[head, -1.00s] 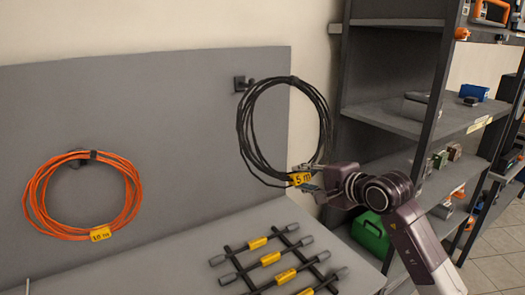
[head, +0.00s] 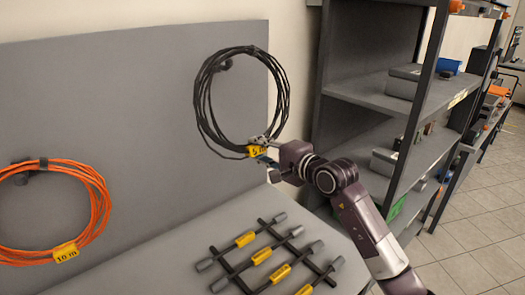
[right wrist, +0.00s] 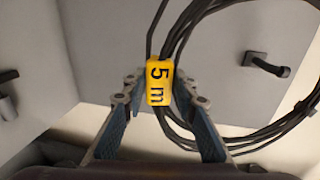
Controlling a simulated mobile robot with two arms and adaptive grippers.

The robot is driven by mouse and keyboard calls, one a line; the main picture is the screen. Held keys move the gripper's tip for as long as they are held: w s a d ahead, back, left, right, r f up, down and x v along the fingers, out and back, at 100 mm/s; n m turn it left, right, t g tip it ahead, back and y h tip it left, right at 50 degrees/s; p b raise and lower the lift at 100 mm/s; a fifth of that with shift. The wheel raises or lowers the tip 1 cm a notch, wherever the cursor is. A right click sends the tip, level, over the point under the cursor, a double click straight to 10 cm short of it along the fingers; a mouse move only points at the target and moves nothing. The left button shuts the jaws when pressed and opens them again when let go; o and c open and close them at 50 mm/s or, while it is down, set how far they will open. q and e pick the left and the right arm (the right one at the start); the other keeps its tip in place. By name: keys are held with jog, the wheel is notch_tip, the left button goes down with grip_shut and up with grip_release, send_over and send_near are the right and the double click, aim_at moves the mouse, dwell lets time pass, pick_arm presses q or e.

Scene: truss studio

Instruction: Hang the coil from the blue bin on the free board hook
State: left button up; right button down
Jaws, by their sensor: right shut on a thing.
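A black cable coil (head: 202,100) with a yellow "5 m" tag (head: 257,151) is held upright in front of the grey board (head: 130,95). My right gripper (head: 259,143) is shut on the coil at its lower right, by the tag. In the right wrist view the tag (right wrist: 160,83) sits between the fingers. A dark board hook (head: 225,64) shows inside the loop, near its top; it also shows through the loop in the right wrist view (right wrist: 268,65). I cannot tell whether the coil touches it. My left gripper is not in view.
An orange coil (head: 100,205) tagged "10 m" hangs on the board at left. Below, a rack (head: 262,256) with several yellow-tagged dark rods lies on the grey bench (head: 150,262). Dark shelves (head: 425,100) stand at right, with a small blue box (head: 449,67).

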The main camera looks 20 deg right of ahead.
jog(key=shift+w+a+r, duration=0.1)
jog(key=shift+w+a, duration=0.1)
jog(key=shift+w, duration=0.25)
jog(key=shift+w+a, duration=0.1)
jog(key=shift+w, duration=0.1)
jog(key=shift+r+x, duration=0.1)
jog(key=shift+x, duration=0.5)
jog(key=shift+r+x, duration=0.15)
jog(key=shift+x, duration=0.5)
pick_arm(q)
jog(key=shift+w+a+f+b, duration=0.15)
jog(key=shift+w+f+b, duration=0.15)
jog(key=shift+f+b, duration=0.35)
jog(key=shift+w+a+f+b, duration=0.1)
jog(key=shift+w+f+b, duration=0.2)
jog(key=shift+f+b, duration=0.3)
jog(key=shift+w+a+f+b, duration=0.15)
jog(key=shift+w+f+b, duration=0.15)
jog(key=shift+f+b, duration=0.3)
pick_arm(e)
jog(key=w+a+f, duration=0.2)
jog(key=w+f, duration=0.1)
jog(key=w, duration=0.2)
jog(key=shift+w, duration=0.2)
jog(key=shift+a, duration=0.1)
jog(key=shift+f, duration=0.1)
